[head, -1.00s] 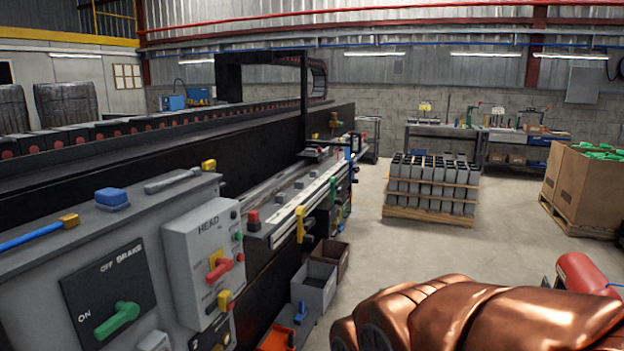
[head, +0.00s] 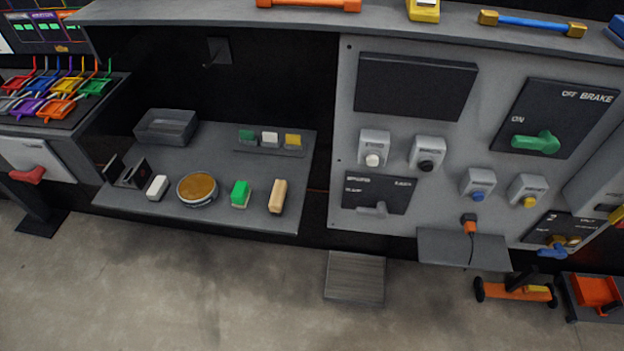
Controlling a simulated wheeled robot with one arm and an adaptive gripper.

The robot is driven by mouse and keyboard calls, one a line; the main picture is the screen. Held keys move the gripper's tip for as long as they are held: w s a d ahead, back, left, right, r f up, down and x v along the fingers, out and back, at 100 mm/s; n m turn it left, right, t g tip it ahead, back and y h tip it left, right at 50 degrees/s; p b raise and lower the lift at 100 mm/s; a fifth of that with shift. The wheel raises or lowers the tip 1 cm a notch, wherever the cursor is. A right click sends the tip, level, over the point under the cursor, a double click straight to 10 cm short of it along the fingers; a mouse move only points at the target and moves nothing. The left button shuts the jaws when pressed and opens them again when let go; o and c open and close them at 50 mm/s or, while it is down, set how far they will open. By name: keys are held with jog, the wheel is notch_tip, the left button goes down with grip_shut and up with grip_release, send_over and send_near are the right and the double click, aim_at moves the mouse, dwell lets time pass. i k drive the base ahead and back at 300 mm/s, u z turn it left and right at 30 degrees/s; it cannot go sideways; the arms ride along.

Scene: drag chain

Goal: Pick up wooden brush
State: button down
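A tan, wood-coloured block (head: 277,196), which looks like the wooden brush, lies near the front right corner of a grey shelf (head: 232,215) in the head view. Its bristles cannot be made out. My gripper is not in view.
A grey bin (head: 167,127) and a strip with green, white and yellow blocks (head: 270,140) stand at the shelf's back. A control panel (head: 400,190) rises to the right. Below are a low grey platform (head: 355,278) and an orange wheeled item (head: 516,290). The floor in front is clear.

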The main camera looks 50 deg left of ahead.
aim_at(278, 195)
jog(key=u, duration=2.45)
jog(key=k, duration=0.35)
jog(key=u, duration=0.9)
jog(key=i, duration=0.75)
